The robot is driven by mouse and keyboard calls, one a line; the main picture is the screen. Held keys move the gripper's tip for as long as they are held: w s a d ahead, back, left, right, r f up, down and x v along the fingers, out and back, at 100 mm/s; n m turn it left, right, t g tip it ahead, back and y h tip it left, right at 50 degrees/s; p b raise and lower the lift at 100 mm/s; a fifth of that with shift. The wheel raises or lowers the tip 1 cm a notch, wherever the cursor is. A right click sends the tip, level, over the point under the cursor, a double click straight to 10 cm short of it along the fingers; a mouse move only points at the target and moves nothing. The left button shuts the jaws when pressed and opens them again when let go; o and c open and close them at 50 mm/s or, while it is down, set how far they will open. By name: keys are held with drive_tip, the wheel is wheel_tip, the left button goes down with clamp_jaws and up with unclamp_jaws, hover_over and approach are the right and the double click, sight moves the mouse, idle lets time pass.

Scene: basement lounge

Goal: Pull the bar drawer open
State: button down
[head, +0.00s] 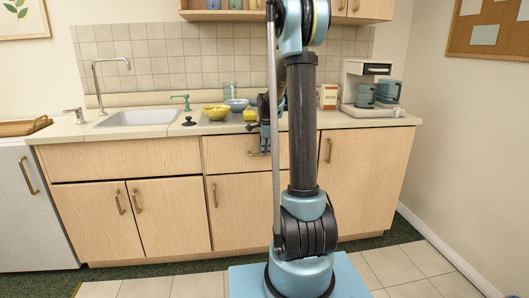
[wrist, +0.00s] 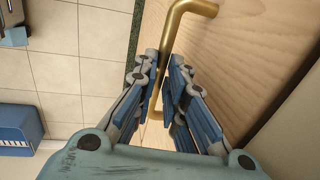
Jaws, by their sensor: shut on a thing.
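The bar drawer (head: 228,154) is the light wood drawer front below the counter, behind my arm. It looks flush with the cabinet around it. Its brass handle (wrist: 191,8) runs between my fingers in the wrist view, with its far end showing below them. My gripper (wrist: 163,70) is shut on this handle, with one finger pad on either side of it. In the head view my gripper (head: 265,140) is at the drawer front, and part of the drawer is hidden behind my arm.
Cabinet doors (head: 237,210) with brass handles lie below the drawer. The tiled floor (head: 410,262) is clear at right.

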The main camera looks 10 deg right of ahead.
drive_tip(key=s, duration=2.7)
drive_tip(key=shift+s, duration=0.1)
drive_tip(key=c, duration=1.7)
unclamp_jaws()
drive_tip(key=shift+o, duration=0.2)
drive_tip(key=shift+r, duration=0.15)
wheel_tip(320, 180, up, 12)
drive_tip(key=s, duration=0.2)
drive_tip(key=shift+f, duration=0.25)
